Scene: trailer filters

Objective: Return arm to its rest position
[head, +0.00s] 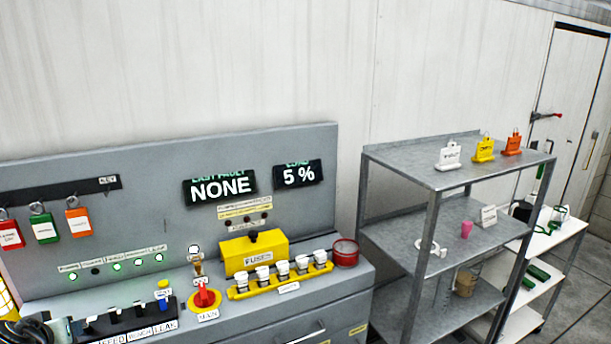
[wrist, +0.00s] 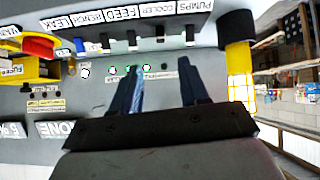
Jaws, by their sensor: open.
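My gripper (wrist: 160,78) shows in the wrist view with its two dark fingers apart and nothing between them. It hangs in front of the grey control panel (head: 150,225), which appears upside down in the wrist view. No contact between the fingers and the panel can be made out. In the head view the gripper cannot be made out; only dark cable-like parts show at the lower left corner.
The bench carries a red-handled switch (head: 205,298), a yellow fuse box (head: 254,252), a fuse row (head: 240,292) and a red round container (head: 345,253). A yellow post (wrist: 239,65) stands beside the gripper. A metal shelf (head: 400,165) is at the right.

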